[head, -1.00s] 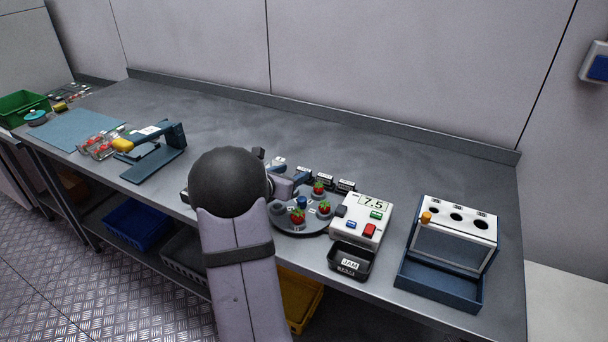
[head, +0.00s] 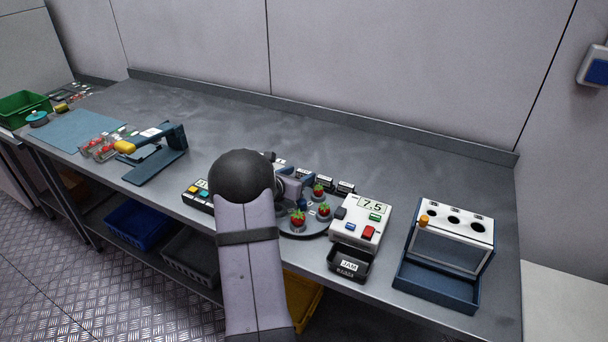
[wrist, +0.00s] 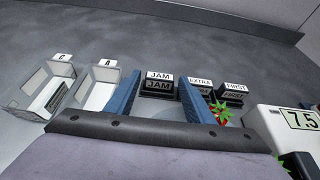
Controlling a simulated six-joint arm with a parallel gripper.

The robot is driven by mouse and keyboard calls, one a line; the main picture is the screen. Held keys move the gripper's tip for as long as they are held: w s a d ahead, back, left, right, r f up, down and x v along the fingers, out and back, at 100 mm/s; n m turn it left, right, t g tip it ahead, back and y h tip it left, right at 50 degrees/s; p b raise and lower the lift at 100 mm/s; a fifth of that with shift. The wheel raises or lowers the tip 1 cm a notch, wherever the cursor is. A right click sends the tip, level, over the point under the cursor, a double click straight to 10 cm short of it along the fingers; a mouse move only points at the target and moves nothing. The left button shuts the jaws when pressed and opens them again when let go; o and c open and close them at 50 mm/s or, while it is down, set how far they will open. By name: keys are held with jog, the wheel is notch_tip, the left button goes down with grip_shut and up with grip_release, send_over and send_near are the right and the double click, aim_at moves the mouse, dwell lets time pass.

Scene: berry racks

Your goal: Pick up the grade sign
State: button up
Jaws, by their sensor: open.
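Three dark grade signs with white labels stand in a row in the wrist view: the JAM sign (wrist: 158,85), the EXTRA sign (wrist: 200,83) and the FIRST sign (wrist: 234,90). In the head view, the EXTRA sign (head: 326,182) and FIRST sign (head: 346,187) stand behind the turntable. My gripper (wrist: 160,80) is open, its two blue fingers on either side of the JAM sign in the picture. Nothing is held. I cannot tell whether the fingers reach around the sign or stop short. In the head view my arm hides much of the gripper.
A turntable (head: 305,231) with strawberries (head: 298,218) lies just in front. A white scale (head: 358,222) reading 7.5 and a JAM bin (head: 349,261) stand to the right, then a blue-based stand (head: 440,285). White trays labelled C (wrist: 45,92) and A (wrist: 97,88) sit left of the fingers.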

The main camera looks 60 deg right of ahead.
jog(key=shift+x, duration=0.95)
jog(key=shift+c, duration=0.2)
jog(key=c, duration=0.7)
jog(key=shift+c, duration=0.2)
